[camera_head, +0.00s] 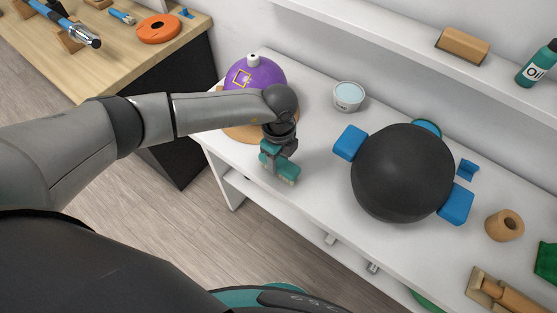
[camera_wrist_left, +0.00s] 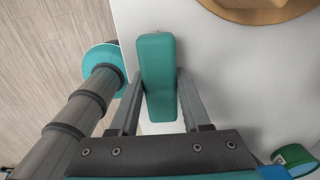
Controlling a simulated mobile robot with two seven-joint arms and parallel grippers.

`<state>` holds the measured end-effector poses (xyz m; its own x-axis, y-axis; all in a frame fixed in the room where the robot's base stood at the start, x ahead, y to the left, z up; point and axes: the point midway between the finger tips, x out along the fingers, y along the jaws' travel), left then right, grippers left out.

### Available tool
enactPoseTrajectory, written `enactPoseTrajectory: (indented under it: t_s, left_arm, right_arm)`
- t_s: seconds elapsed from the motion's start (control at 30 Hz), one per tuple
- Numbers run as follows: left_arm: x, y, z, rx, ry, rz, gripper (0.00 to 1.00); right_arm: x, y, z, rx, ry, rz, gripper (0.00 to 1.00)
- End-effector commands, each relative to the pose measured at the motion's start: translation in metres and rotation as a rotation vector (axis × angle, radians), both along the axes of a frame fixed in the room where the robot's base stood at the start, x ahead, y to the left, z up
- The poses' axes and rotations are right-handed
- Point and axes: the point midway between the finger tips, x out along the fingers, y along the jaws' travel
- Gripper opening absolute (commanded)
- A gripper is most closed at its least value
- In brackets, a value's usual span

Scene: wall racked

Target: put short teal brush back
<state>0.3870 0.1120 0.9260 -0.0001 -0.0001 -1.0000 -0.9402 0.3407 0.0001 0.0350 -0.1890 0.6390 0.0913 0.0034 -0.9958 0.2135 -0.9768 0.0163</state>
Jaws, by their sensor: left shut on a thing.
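My left gripper (camera_head: 279,153) is shut on the short teal brush (camera_head: 284,170), which it holds over the left front part of the white bench. Pale bristles seem to show at the brush's lower end. In the left wrist view the teal block of the brush (camera_wrist_left: 157,70) stands between the two fingers (camera_wrist_left: 158,98). The fingers touch its sides, and the white surface shows behind it. I cannot tell the gap between brush and bench. My right gripper is not in view.
A purple dome (camera_head: 261,76) on a wooden base (camera_head: 236,133) stands behind my left gripper. A white cup (camera_head: 348,97), a big dark ball (camera_head: 403,172) between blue blocks (camera_head: 350,142) and a cork-coloured roll (camera_head: 504,225) are on the white bench (camera_head: 318,170). A shelf (camera_head: 390,45) runs above.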

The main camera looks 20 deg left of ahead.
Motion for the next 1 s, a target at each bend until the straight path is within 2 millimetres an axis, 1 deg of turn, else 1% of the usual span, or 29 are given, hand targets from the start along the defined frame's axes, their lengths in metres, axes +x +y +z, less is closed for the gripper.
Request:
enactPoseTrajectory:
  t_s: [0.27, 0.47, 0.5, 0.73, 0.77, 1.0]
  left_arm:
    - [-0.0001, -0.0003, -0.0021, 0.000, 0.000, -0.001, 0.00]
    - [-0.0003, -0.0003, -0.0078, -0.001, 0.000, -0.001, 0.00]
    - [-0.0004, -0.0002, -0.0078, 0.000, 0.000, -0.001, 0.49]
    - [-0.0003, -0.0001, -0.0069, 0.000, 0.000, -0.001, 0.75]
    - [-0.0003, -0.0001, -0.0068, 0.000, 0.000, -0.001, 0.77]
    - [0.0000, 0.0000, -0.0068, 0.000, 0.000, -0.001, 0.77]
  right_arm:
    - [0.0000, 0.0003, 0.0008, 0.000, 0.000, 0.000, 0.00]
    - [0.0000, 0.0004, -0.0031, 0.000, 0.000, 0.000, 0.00]
    - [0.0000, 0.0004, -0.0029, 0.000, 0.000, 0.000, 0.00]
    - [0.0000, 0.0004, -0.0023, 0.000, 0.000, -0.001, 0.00]
    - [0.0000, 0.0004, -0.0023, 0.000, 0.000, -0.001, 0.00]
    - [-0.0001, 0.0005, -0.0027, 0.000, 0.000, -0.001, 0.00]
